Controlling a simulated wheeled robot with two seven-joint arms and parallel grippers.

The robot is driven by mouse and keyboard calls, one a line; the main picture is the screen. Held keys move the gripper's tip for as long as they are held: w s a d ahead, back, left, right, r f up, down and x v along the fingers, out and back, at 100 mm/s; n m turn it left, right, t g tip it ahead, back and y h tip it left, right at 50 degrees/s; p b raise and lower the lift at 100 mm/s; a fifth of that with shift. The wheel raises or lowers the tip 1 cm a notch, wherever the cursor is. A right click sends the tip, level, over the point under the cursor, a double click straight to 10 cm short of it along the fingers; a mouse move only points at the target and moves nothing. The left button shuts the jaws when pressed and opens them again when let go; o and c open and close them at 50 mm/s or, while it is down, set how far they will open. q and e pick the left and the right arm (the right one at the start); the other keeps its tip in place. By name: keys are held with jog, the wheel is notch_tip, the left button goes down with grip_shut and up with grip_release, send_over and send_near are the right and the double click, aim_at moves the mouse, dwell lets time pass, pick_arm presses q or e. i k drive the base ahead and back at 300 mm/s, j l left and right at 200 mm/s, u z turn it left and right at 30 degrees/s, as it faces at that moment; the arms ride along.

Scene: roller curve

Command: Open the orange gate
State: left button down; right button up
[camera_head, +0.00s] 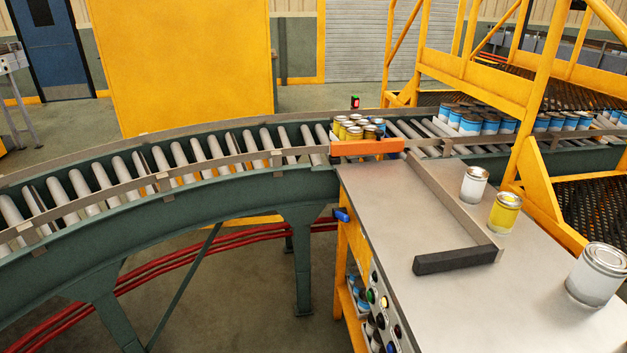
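The orange gate (366,147) is a short bar along the near edge of the conveyor, at the far left corner of the metal table. A cluster of yellow and blue cans (357,128) stands just behind it on the rollers. Its right end is beside the far end of a long metal bar (450,197) lying over the table; I cannot tell whether they are joined. A dark block (455,260) is at that bar's near end. Neither of my grippers shows in the head view.
The roller conveyor (150,221) curves off to the left. Several blue and white cans (486,123) stand on it at right. A white can (473,184), a yellow can (504,212) and a larger can (598,275) stand on the table (425,299). Yellow stair rails (541,100) rise at right.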

aim_at(378, 145)
jog(key=i+j+u, duration=0.1)
jog(key=i+u, duration=0.4)
jog(key=i+z, duration=0.1)
jog(key=i, duration=0.55)
jog(key=i+j+z, duration=0.1)
jog(key=i, duration=0.5)
jog(key=i+j, duration=0.2)
jog(key=i, duration=0.45)
jog(key=z, duration=0.05)
